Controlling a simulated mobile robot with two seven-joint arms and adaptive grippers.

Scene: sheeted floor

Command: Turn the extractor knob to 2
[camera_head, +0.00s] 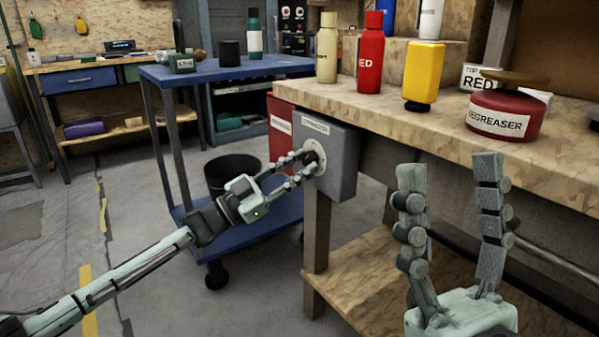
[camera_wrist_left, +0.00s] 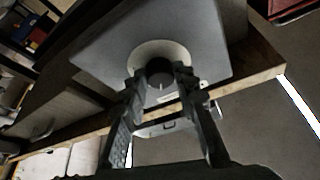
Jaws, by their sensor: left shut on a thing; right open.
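The extractor box (camera_head: 339,178) is a grey box fixed to the front left corner of the wooden workbench, with a label along its top. Its dark round knob (camera_head: 314,154) sits on a pale round dial plate. My left gripper (camera_head: 311,161) reaches the box from the left and is shut on the knob. In the left wrist view the knob (camera_wrist_left: 159,71) lies between the two fingers, in front of the pale dial (camera_wrist_left: 147,50). I cannot read the dial's numbers or the knob's setting. My right gripper (camera_head: 447,168) is open and empty in front of the bench.
The workbench (camera_head: 450,135) carries a cream bottle (camera_head: 327,48), a red bottle (camera_head: 371,52), a yellow bottle (camera_head: 424,72) and a red degreaser tin (camera_head: 505,112). A blue cart (camera_head: 225,73) stands behind my left arm, with a black bin (camera_head: 233,170) on its lower shelf.

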